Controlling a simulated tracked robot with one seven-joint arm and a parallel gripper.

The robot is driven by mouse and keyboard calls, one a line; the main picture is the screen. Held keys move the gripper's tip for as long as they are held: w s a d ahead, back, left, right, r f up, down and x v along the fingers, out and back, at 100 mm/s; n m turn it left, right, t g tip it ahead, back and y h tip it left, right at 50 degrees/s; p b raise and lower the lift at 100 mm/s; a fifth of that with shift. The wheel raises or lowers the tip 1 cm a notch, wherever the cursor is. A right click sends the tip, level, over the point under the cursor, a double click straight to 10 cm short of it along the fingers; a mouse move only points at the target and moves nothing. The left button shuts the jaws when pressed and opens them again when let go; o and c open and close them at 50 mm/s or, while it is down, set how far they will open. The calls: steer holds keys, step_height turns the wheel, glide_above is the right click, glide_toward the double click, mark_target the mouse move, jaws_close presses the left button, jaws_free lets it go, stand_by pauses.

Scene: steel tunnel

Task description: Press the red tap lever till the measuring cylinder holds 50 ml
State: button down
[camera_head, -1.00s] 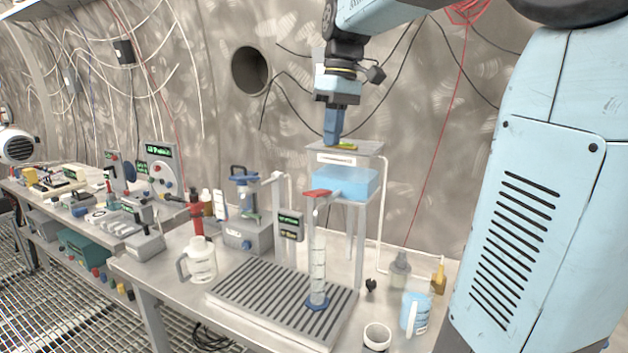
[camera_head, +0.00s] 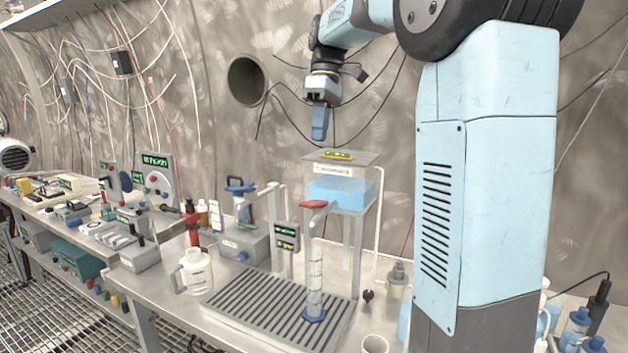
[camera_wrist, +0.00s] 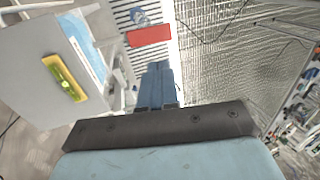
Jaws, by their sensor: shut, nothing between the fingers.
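The red tap lever (camera_head: 314,204) sits at the top of the tap, above the measuring cylinder. It also shows in the wrist view (camera_wrist: 149,36) as a red rectangle beyond my fingertips. The clear measuring cylinder (camera_head: 315,270) stands upright on its blue base on the slatted drain tray (camera_head: 265,308); its water level is too small to read. The tank (camera_head: 341,190) with blue water stands behind it on legs. My gripper (camera_head: 320,138) is shut and empty, fingers pointing down, above and behind the lever, touching nothing. Its blue fingers (camera_wrist: 156,85) lie together in the wrist view.
A yellow-green spirit level (camera_head: 337,155) lies on the tank's lid. A small display (camera_head: 285,237) stands left of the cylinder, and a white jug (camera_head: 194,271) stands left of the tray. A white cup (camera_head: 375,345) stands at the front edge. My arm hides the bench's right part.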

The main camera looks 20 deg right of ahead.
mark_target(311, 203)
steer(key=x, duration=1.4)
